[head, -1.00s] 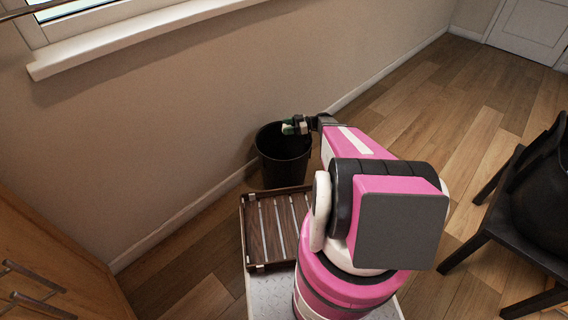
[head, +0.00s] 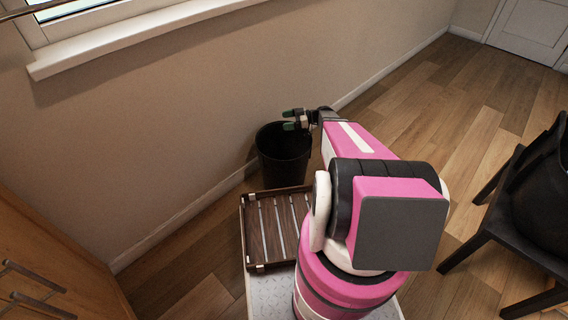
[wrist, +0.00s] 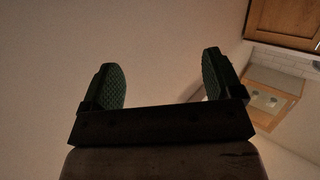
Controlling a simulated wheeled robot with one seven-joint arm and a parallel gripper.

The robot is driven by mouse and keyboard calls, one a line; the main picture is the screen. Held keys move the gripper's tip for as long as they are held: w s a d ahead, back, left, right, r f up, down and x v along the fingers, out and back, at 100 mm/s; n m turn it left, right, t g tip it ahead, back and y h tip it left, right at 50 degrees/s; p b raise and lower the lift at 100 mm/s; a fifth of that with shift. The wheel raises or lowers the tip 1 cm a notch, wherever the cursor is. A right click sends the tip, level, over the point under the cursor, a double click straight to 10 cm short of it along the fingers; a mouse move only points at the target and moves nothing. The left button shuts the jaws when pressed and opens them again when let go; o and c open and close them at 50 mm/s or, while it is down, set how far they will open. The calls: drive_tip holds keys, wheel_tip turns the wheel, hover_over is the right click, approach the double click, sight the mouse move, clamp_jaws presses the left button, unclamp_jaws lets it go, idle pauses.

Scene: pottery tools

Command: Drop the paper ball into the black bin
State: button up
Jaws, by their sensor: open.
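The black bin (head: 284,158) stands on the floor against the wall, ahead of my base in the head view. My gripper (head: 288,120) is over the bin's rim, toward its far right side. In the wrist view my gripper (wrist: 163,82) has its two green fingers spread wide apart with nothing between them. The paper ball shows in neither view. The inside of the bin is dark, and I cannot see what lies in it.
A slatted wooden tray (head: 275,222) sits in front of my arm, just short of the bin. A black chair (head: 520,215) stands at the right. A wooden cabinet (head: 50,260) is at the lower left. The wood floor behind the bin on the right is clear.

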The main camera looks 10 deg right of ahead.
drive_tip(key=s+a+r, duration=0.6)
drive_tip(key=a+r, duration=0.1)
drive_tip(key=a, duration=0.3)
drive_tip(key=s+d+m+g+h, duration=0.2)
drive_tip(key=s+m+g+h, duration=0.1)
drive_tip(key=s+m+h, duration=0.6)
drive_tip(key=s+d+r+m+t+h, duration=0.1)
drive_tip(key=s+d+r+m+h, duration=0.2)
drive_tip(key=s+d+m+h, duration=0.3)
drive_tip(key=shift+s+d+m+h, duration=0.15)
drive_tip(key=shift+d+m+h, duration=0.35)
drive_tip(key=shift+d+m, duration=0.4)
idle(1.1)
